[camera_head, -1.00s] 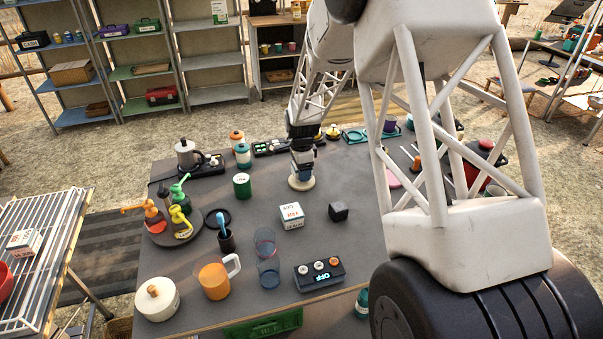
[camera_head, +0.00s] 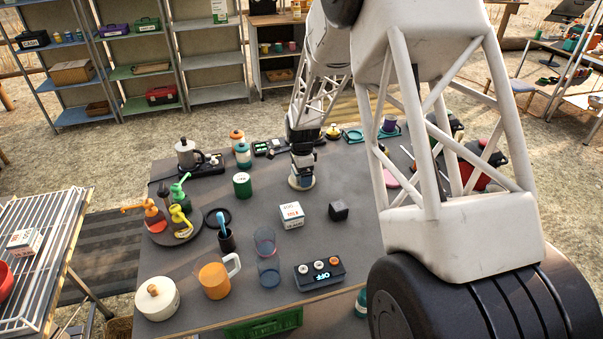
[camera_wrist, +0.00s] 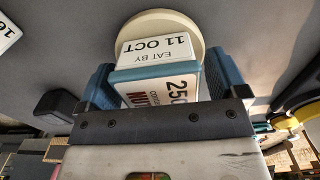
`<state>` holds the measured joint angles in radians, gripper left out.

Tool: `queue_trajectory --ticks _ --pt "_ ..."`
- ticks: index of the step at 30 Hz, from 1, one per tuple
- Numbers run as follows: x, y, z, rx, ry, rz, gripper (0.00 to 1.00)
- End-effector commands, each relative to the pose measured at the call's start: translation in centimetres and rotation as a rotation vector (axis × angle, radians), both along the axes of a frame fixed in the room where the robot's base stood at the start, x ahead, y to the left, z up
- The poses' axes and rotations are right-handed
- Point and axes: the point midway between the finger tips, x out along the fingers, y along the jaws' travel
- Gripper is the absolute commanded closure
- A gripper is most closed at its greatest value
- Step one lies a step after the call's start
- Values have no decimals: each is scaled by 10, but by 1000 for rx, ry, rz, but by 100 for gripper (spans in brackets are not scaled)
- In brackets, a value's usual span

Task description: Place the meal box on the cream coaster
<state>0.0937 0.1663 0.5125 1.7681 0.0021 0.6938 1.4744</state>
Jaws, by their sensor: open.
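The meal box (camera_wrist: 157,50), white with a teal band and printed "EAT BY 11 OCT", is between my gripper's blue fingers in the wrist view. The cream coaster (camera_wrist: 165,20) shows as a round disc directly beneath it, and the box appears to rest on it. My gripper (camera_wrist: 162,82) is open, one finger on each side of the box. In the head view, my gripper (camera_head: 302,173) points down over the cream coaster (camera_head: 301,185) near the table's middle. There the box is largely hidden by my gripper.
A white carton (camera_head: 292,214) and a black cube (camera_head: 338,211) stand just in front of the coaster. A green can (camera_head: 242,185) is to its left. A yellow item (camera_head: 333,132) lies behind.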

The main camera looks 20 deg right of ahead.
Motion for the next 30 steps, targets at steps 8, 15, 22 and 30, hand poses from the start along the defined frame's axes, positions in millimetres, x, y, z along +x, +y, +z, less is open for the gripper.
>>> queue_trajectory --ticks 8,15,22,30 --pt "0 0 4 0 0 0 9" --pt "0 0 26 0 -2 0 9" --pt "0 0 62 -1 -2 0 9" --pt "0 0 102 -2 -1 -1 9"
